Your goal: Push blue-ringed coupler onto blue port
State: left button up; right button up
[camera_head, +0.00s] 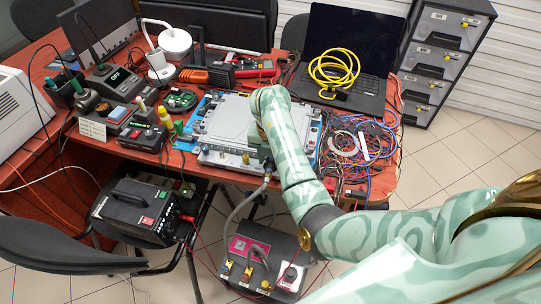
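My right arm comes in from the right, and my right gripper (267,163) is at the front edge of the silver unit (219,126). The dark gripper meets the top end of a grey hose (243,204) and looks shut on its coupler. The coupler's ring colour is hidden. The hose runs down to a dark box with a pink panel (240,244) on the floor. A small brass fitting (245,158) shows on the unit's front, left of the gripper. I cannot make out a blue port. My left gripper is not in view.
The red table (35,165) is crowded. A tangle of thin wires (362,140) lies right of the unit, and a laptop (340,45) with a coiled yellow cable is behind. Tools and bottles stand left. A black power supply (140,208) is below the table's front.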

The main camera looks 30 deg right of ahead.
jog(key=c, duration=0.8)
jog(key=shift+r, duration=0.1)
jog(key=shift+r+p, duration=3)
jog(key=shift+r, duration=0.45)
jog(key=shift+f, duration=0.1)
